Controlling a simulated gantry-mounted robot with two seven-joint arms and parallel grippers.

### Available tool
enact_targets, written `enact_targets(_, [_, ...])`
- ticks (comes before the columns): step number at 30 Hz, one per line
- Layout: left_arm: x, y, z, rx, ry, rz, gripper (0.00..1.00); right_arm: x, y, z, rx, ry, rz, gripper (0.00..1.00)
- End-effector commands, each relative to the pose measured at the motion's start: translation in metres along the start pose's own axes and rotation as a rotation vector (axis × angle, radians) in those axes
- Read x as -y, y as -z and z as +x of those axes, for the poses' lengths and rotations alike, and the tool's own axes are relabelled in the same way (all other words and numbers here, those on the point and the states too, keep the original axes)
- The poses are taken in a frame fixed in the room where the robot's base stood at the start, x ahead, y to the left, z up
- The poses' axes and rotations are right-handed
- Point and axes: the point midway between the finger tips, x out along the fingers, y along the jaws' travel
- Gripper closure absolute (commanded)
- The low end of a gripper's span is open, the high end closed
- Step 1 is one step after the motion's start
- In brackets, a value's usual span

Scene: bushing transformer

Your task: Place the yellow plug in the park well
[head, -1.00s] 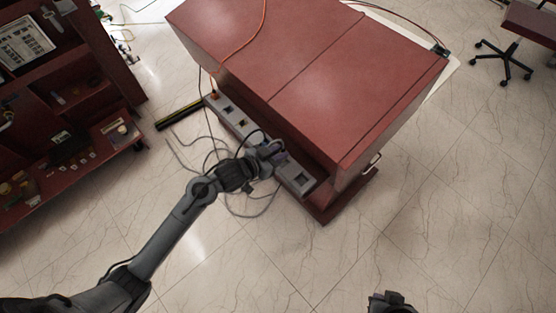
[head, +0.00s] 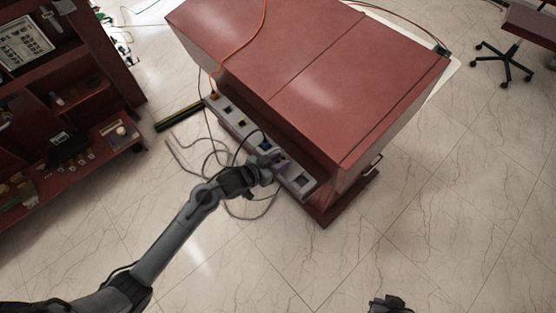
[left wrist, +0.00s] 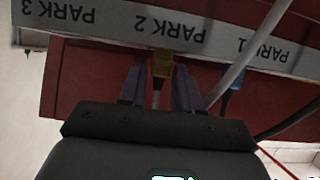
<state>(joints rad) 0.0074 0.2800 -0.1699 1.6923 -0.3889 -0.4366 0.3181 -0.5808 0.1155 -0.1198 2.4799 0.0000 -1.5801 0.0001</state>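The yellow plug (left wrist: 161,64) shows in the left wrist view in front of the PARK 2 label, with its cable running back toward my wrist. My left gripper (left wrist: 160,72) has a finger on each side of it, and narrow gaps show beside the plug. In the head view my left gripper (head: 275,164) is at the front of the grey socket strip (head: 232,118). Whether the plug is fully seated in a well is hidden. The park label strip (left wrist: 108,21) appears upside down. My right gripper (head: 391,304) is only partly visible at the bottom edge.
A blue plug (left wrist: 234,80) hangs near PARK 1, with a pale cable crossing beside it. The large red cabinet (head: 310,80) stands behind the strip. Loose grey cables (head: 190,166) lie on the floor at the left.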

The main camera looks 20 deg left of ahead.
Motion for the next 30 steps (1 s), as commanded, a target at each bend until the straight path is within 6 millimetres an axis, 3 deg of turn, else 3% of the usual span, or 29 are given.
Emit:
enact_targets(3, [0.000, 0.000, 0.000, 0.000, 0.000, 0.000, 0.53, 0.000, 0.000, 0.000, 0.000, 0.001, 0.001, 1.00])
enact_targets(14, [0.000, 0.004, -0.003, 0.000, 0.000, 0.000, 0.53, 0.000, 0.000, -0.001, 0.000, 0.000, -0.001, 1.00])
enact_targets(20, [0.000, 0.004, -0.028, 0.003, -0.001, 0.001, 0.53, -0.002, 0.003, -0.009, 0.001, -0.005, -0.007, 1.00])
enact_targets(30, [0.000, 0.004, -0.090, 0.002, -0.001, 0.001, 0.53, -0.003, 0.007, -0.024, 0.001, -0.007, -0.009, 1.00])
